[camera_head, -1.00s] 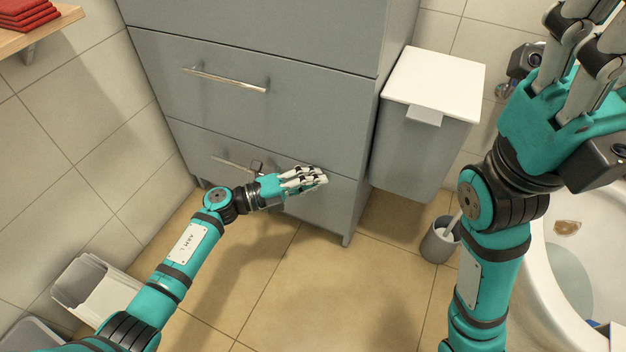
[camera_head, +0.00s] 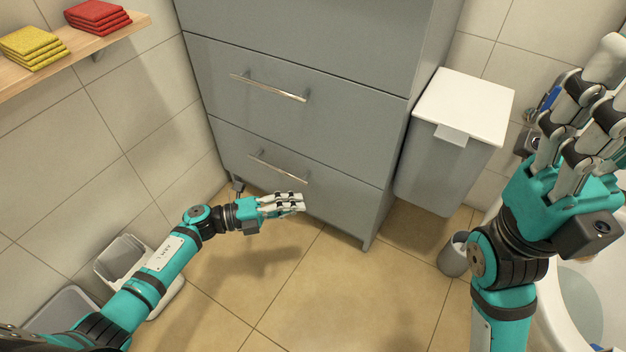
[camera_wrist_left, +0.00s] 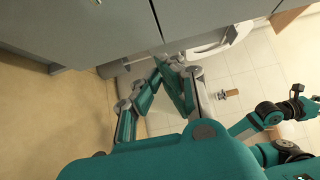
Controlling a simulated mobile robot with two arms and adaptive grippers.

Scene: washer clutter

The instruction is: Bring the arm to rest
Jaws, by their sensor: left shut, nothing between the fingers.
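My left gripper (camera_head: 302,203) is at the end of the teal left arm, low in front of the grey cabinet in the head view. Its pale fingers are closed together, with nothing between them, and point right. In the left wrist view its fingers (camera_wrist_left: 164,64) come together at the tips. My right gripper (camera_head: 612,75) is raised at the right edge of the head view, fingers pointing up. It is partly cut off, and I cannot tell whether it is open or shut. No held object is visible.
A grey cabinet (camera_head: 300,125) with drawers stands in front. Right of it are a grey bin with a white lid (camera_head: 463,105), a small grey container (camera_head: 453,258) and a white tub (camera_head: 560,325). A shelf (camera_head: 75,60) holds towels. Open tan floor (camera_head: 290,290) lies below.

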